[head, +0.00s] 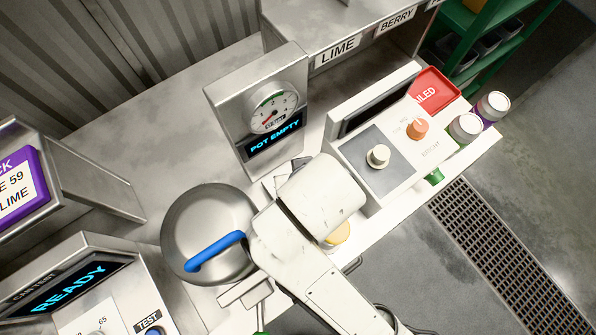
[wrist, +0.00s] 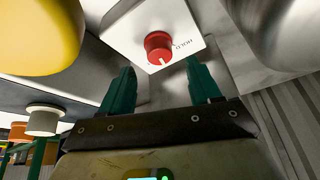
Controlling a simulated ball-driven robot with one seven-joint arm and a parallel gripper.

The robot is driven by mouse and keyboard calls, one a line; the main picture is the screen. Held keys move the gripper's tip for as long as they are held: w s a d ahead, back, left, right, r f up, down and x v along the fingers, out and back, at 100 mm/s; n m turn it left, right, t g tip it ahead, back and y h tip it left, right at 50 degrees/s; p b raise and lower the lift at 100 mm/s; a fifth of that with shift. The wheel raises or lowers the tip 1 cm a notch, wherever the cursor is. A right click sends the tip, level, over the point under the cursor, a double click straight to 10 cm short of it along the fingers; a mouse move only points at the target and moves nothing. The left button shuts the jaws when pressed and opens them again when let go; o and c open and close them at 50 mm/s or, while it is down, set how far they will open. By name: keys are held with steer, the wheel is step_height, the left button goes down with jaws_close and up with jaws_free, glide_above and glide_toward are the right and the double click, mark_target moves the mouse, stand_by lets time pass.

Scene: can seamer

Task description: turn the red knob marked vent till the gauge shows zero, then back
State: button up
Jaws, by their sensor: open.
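The red knob (wrist: 158,46) sits on a white plate (wrist: 125,30) in the wrist view. A white pointer line shows on it, and lettering that seems to read HOLD is beside it. My gripper (wrist: 162,68) is open, its two green fingers apart below the knob in the picture; nothing is between them, and I cannot tell the distance to the knob.
A display (head: 275,134) under the gauge reads POT EMPTY. A metal pot (head: 178,222) with a blue handle is left of my arm. A yellow rounded thing (wrist: 40,35) is close by at the upper left of the wrist view. A panel with a white knob (head: 378,156) and an orange knob (head: 417,128) stands right.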

steer(key=p+v, duration=0.2)
steer(key=v, duration=0.4)
steer(key=shift+r, duration=0.35)
steer(key=shift+s+d, duration=0.1)
steer(key=shift+s, duration=0.05)
